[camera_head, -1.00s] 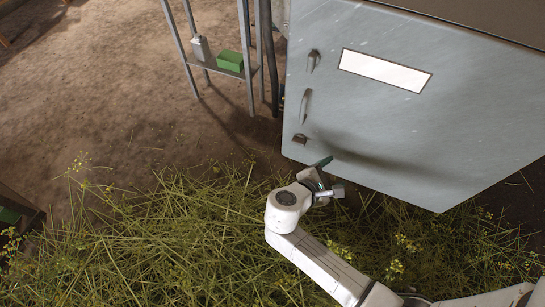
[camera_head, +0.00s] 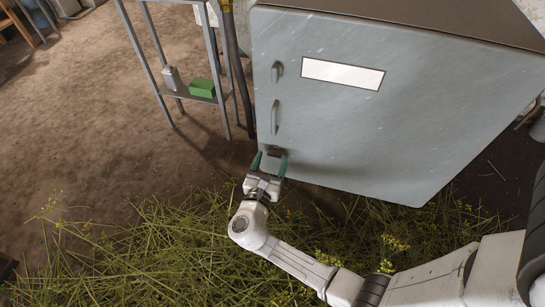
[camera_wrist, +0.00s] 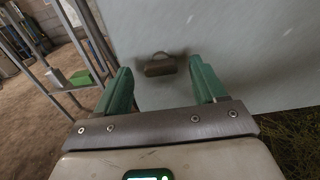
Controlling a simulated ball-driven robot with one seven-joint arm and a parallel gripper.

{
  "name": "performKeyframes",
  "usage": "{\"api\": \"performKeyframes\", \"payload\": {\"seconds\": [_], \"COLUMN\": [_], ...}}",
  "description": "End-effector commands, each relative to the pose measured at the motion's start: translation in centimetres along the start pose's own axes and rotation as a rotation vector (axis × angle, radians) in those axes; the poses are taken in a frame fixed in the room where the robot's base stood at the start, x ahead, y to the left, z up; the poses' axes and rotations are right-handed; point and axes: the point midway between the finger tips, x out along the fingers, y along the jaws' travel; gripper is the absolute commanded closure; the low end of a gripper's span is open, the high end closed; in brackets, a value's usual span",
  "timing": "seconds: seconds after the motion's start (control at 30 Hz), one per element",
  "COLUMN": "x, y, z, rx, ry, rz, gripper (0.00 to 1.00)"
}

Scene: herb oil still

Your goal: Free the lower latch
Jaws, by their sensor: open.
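The lower latch (camera_head: 274,151) is a small brown fitting low on the left side of the grey door (camera_head: 350,130). It also shows in the wrist view (camera_wrist: 160,66), ahead and between my fingers. My gripper (camera_head: 270,163) is open, with green fingers, just in front of and below the latch. In the wrist view my gripper (camera_wrist: 163,84) has one finger on each side of the latch's line. Nothing is between the fingers, and a gap to the latch seems to show. The upper latch (camera_head: 277,72) and a vertical handle (camera_head: 274,117) sit above on the same door edge.
A metal stand (camera_head: 186,97) to the left holds a green box (camera_head: 202,87) and a grey container (camera_head: 171,78). Dark pipes (camera_head: 238,80) run beside the door. Cut herbs (camera_head: 150,250) cover the floor below my arm. Bare floor lies at left.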

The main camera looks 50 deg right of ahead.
Motion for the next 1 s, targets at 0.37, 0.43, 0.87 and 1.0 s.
{"api": "performKeyframes", "payload": {"seconds": [0.37,0.43,0.87,1.0], "x": [2.3,2.3,2.3,2.3], "y": [0.0,0.0,0.0,0.0], "z": [0.0,0.0,0.0,0.0], "rx": [0.001,0.001,0.002,0.001], "ry": [0.0,0.0,0.001,0.001], "rz": [0.0,0.0,0.0,0.0], "gripper": [0.3,0.3,0.6,0.74]}}
